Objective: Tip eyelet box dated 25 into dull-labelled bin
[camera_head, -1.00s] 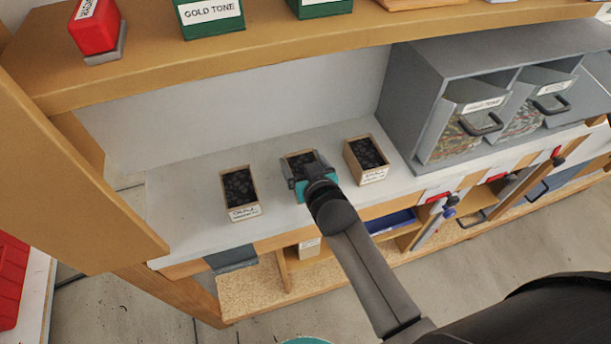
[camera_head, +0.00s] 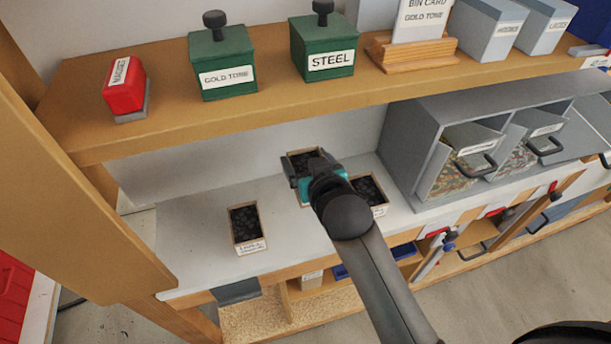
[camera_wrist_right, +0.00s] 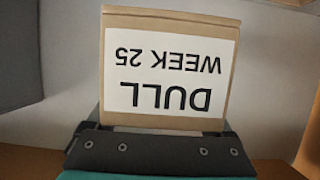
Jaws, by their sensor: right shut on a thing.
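My right gripper (camera_head: 314,174) is shut on the middle eyelet box (camera_head: 302,159), an open box filled with dark eyelets. It holds the box roughly level, apparently above the grey worktop. In the right wrist view, this box's label (camera_wrist_right: 170,75) reads DULL WEEK 25, upside down in the picture. Two grey tilt-out bins stand in a grey cabinet at right: a left bin (camera_head: 439,183) and a right bin (camera_head: 511,161). Both hold patterned contents and have black handles. Their labels are too small to read here. My left gripper is not in view.
Similar boxes stand on the worktop (camera_head: 190,245): one at left (camera_head: 245,228), another (camera_head: 371,190) partly behind my right gripper. The upper shelf (camera_head: 170,130) holds a red MAGNET block (camera_head: 124,88), green GOLD TONE and STEEL boxes, and a bin card. The cabinet side (camera_head: 405,160) stands right of my gripper.

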